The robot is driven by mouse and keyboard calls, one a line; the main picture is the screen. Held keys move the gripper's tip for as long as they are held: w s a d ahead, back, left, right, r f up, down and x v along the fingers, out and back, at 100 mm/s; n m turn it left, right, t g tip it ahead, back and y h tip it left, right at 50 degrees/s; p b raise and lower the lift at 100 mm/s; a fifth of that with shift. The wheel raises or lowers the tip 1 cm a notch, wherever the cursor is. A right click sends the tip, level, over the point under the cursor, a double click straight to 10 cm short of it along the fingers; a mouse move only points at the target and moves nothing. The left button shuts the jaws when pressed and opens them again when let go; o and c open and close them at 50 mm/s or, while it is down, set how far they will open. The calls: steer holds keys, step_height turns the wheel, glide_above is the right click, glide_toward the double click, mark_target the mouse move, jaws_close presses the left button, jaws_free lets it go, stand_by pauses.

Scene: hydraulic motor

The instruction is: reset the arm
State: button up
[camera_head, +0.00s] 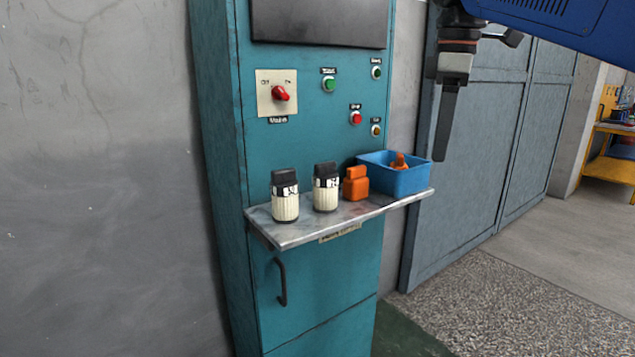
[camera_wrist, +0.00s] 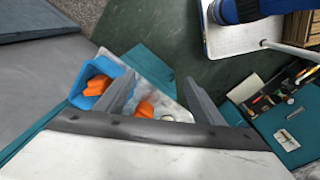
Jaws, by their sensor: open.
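My gripper (camera_head: 445,122) hangs pointing down at the upper right in the head view, in front of the grey-blue doors and to the right of the teal cabinet (camera_head: 312,150). In the wrist view my gripper (camera_wrist: 158,98) shows two fingers spread apart with nothing held between them. Beyond the fingers, below, lie the cabinet shelf (camera_wrist: 150,68), the blue bin (camera_wrist: 75,97) with orange pieces in it, and an orange part (camera_wrist: 145,108) on the shelf. My gripper is apart from all of these. My blue arm enters at the top right of the head view.
The metal shelf (camera_head: 290,234) holds two black-and-white bottles (camera_head: 285,200) (camera_head: 326,190), an orange part (camera_head: 355,186) and the blue bin (camera_head: 405,180). A red rotary switch (camera_head: 280,93) and several buttons are above. A drawer of tools (camera_wrist: 275,95) lies right in the wrist view.

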steer(key=s+d+f+m+t, duration=0.1)
steer(key=s+f+m, duration=0.3)
steer(key=f, duration=0.8)
steer(key=s+d+f+m+t, duration=0.1)
steer(key=s+d+f+m, duration=0.2)
steer(key=s+f, duration=0.6)
steer(key=s+d+f+m+t, duration=0.1)
steer(key=s+f+m, duration=0.5)
steer(key=f, duration=0.8)
steer(key=shift+s+d+f+t, duration=0.3)
steer(key=shift+s+d+t, duration=0.1)
steer(key=shift+d, duration=0.25)
